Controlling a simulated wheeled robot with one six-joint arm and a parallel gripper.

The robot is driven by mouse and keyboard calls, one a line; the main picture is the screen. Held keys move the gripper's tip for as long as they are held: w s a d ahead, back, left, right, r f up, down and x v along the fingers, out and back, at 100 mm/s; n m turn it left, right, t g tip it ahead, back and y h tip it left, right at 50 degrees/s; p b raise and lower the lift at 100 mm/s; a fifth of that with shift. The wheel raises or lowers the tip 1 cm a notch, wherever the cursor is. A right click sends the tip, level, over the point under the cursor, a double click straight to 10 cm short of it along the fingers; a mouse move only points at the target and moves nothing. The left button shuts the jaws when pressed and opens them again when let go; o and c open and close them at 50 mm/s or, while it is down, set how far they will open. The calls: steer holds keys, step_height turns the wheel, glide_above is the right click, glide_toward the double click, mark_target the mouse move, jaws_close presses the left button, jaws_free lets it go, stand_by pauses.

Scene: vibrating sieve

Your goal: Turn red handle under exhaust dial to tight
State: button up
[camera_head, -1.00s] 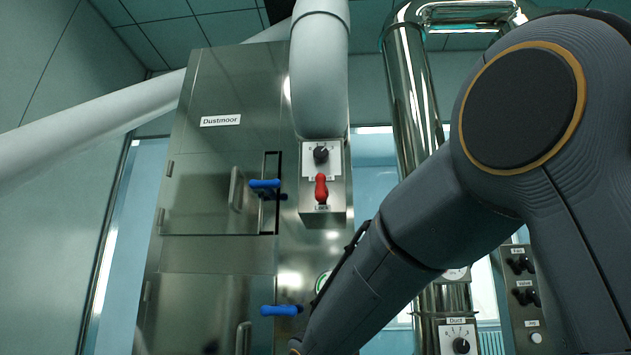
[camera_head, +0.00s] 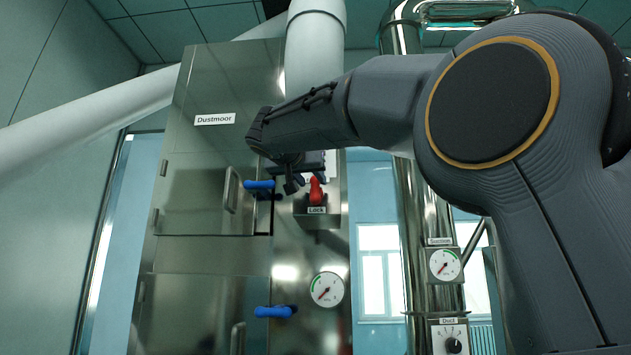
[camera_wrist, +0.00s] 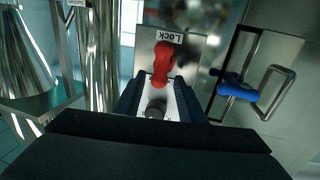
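The red handle (camera_head: 316,192) stands roughly upright on a small metal box (camera_head: 330,218), just above a label reading "Lock". It also shows in the wrist view (camera_wrist: 163,64), where the picture is upside down. The black dial knob (camera_wrist: 155,111) on the white plate shows low in the wrist view; in the head view my arm's end hides it. My gripper (camera_head: 303,178) is in front of the box's upper part, close to the handle. In the wrist view its dark fingers (camera_wrist: 157,90) are spread on both sides of the plate. I cannot tell whether they touch the handle.
A blue-handled latch (camera_head: 259,185) on the Dustmoor cabinet door is close to the left of my gripper. A second blue handle (camera_head: 273,312) and a gauge (camera_head: 327,289) are below. A large grey pipe (camera_head: 314,50) comes down behind my forearm.

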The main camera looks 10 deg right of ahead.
mark_target(314, 183)
steer(key=shift+p+x, duration=1)
steer(key=shift+x, duration=1.35)
jaws_close()
